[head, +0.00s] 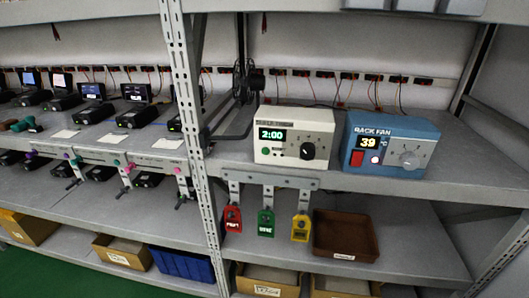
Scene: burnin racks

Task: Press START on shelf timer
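The shelf timer (294,136) is a cream box on the upper shelf, right of the perforated upright. Its green display reads 2:00. A black dial (307,151) sits at its lower right, and a small green button (266,151) sits below the display. The lettering along its top edge is too blurred to read surely. Neither of my grippers shows in the head view, and nothing covers the timer's front.
A blue rack fan box (389,144) reading 39 stands just right of the timer. Below hang red (232,218), green (266,222) and yellow (300,228) tags beside a brown tray (346,236). A perforated upright (190,110) stands to the left.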

